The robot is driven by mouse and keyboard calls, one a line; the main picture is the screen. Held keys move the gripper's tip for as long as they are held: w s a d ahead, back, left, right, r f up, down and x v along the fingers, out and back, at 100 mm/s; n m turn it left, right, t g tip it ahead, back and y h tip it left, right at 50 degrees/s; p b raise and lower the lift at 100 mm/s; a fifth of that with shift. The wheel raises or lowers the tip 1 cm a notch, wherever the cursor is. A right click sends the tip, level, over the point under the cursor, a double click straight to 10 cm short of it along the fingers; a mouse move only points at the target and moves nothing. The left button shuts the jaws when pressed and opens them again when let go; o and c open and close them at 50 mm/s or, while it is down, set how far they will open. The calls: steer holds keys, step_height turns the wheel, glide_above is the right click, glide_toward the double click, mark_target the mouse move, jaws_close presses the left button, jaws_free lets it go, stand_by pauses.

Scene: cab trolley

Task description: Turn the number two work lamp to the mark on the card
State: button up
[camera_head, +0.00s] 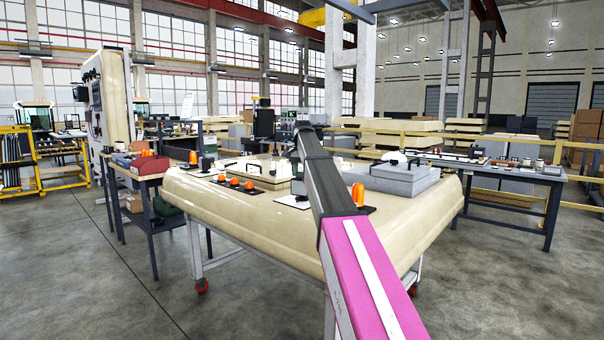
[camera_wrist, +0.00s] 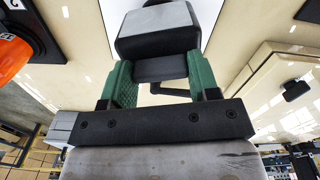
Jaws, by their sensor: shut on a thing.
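In the wrist view my gripper (camera_wrist: 160,72) has its two green-padded fingers on either side of a dark grey, box-shaped lamp head (camera_wrist: 158,38). The fingers are shut on it. A white sheet, probably the card (camera_wrist: 211,14), shows behind the lamp on the cream surface; no mark can be made out on it. A thin dark piece sticks out below the lamp to the right. In the head view my arm crosses the cream cab roof and hides the gripper and most of what it holds. A white card (camera_head: 293,201) shows just left of the arm there.
The cream roof (camera_head: 300,240) stands on a wheeled trolley. An orange beacon (camera_head: 358,195) is right of my arm, and several orange beacons (camera_head: 234,182) stand left. A grey case (camera_head: 405,180) and a cream box (camera_head: 262,176) are on the roof. Side benches flank it.

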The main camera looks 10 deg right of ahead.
steer(key=shift+n, duration=1.4)
steer(key=o, duration=0.9)
steer(key=shift+r, duration=0.15)
step_height(320, 180, up, 9)
steer(key=shift+w+r, duration=0.1)
steer(key=shift+r, duration=0.7)
